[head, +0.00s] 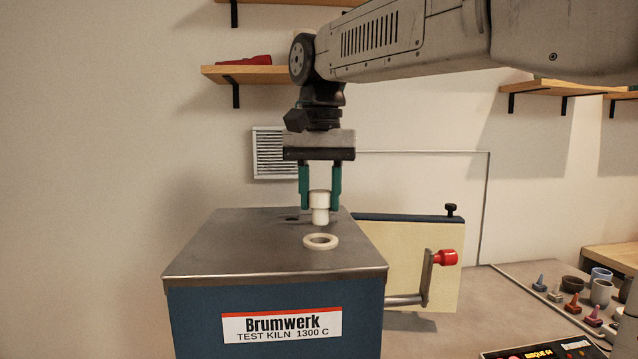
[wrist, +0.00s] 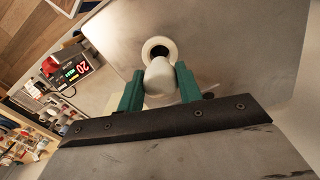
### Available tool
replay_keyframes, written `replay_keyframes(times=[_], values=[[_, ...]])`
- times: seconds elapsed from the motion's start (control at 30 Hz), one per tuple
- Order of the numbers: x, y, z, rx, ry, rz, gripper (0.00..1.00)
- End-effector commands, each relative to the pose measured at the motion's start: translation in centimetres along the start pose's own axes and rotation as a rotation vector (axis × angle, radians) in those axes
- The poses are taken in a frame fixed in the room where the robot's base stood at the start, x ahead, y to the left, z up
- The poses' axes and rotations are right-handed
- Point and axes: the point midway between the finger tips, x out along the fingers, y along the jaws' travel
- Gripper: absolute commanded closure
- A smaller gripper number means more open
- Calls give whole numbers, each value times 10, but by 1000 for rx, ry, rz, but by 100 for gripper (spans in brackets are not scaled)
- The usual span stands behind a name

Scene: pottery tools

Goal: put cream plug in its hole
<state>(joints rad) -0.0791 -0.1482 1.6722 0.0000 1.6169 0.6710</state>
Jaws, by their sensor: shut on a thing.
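The cream plug (head: 320,205) is held upright between the green fingers of my gripper (head: 320,194), which is shut on its wider top part. The plug's narrower lower end points down and appears to be above the kiln top. A cream ring around a hole (head: 321,242) lies on the kiln's metal top, nearer the front than the plug in the head view. In the wrist view, the plug (wrist: 160,80) is between the fingers (wrist: 158,88) and covers part of the ring (wrist: 157,46). The plug appears apart from the ring.
The blue kiln (head: 190,320) has a flat metal top (head: 240,240) with a small dark slot (head: 292,219). Its door (head: 400,240) with a red-knobbed handle (head: 445,257) stands open at the right. Small cones and cups (head: 601,291) stand on the bench at far right.

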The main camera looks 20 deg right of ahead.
Motion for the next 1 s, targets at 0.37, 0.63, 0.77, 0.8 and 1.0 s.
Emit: replay_keyframes(times=[0.37, 0.63, 0.77, 0.8, 1.0], values=[[35, 1, 0, 1, 0, 0, 88], [41, 2, -1, 3, 0, 0, 88], [41, 2, -1, 3, 0, 0, 88], [41, 2, -1, 3, 0, 0, 88], [41, 2, -1, 3, 0, 0, 88]])
